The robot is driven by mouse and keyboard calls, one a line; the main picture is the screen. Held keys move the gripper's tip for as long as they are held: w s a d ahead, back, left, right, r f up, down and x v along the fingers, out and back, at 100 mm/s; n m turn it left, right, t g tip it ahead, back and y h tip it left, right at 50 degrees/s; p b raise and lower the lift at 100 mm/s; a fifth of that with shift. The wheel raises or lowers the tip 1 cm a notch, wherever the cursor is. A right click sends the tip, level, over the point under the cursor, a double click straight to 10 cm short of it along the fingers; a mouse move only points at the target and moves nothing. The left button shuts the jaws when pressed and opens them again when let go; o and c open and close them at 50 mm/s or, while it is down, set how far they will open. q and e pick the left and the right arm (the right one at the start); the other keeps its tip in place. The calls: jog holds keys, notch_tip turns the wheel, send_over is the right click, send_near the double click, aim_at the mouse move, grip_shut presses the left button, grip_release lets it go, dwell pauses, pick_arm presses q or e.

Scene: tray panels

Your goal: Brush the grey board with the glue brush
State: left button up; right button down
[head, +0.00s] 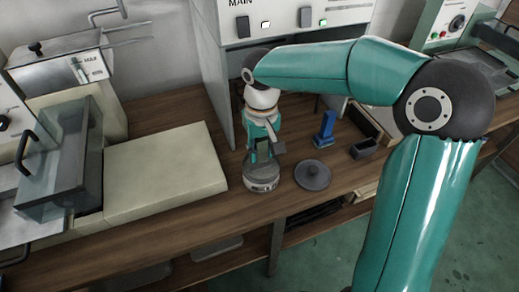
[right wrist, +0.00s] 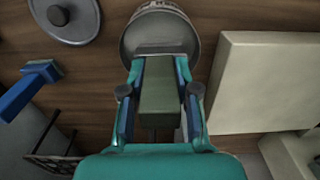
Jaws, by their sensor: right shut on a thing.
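My right gripper (head: 261,158) hangs over the open round metal pot (head: 262,184) on the wooden bench. In the right wrist view the gripper (right wrist: 160,60) is shut on a grey-green block-like handle (right wrist: 160,95), apparently the glue brush. Its wide dark end lies over the mouth of the pot (right wrist: 190,35). I cannot tell how deep this end reaches into the pot or whether it carries glue. I cannot make out a grey board for certain. My left gripper is not in view.
A round grey lid (head: 312,175) lies right of the pot. Behind it are a blue tool (head: 324,130) and a small dark box (head: 364,149). A thick pale slab (head: 165,170) lies left, beside a machine with a clear cover (head: 62,165). A grey cabinet panel (head: 213,70) stands close behind.

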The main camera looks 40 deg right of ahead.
jog(key=shift+r, duration=0.1)
notch_tip(320, 180, up, 9)
jog(key=p, duration=0.8)
dwell(0.4)
dwell(0.5)
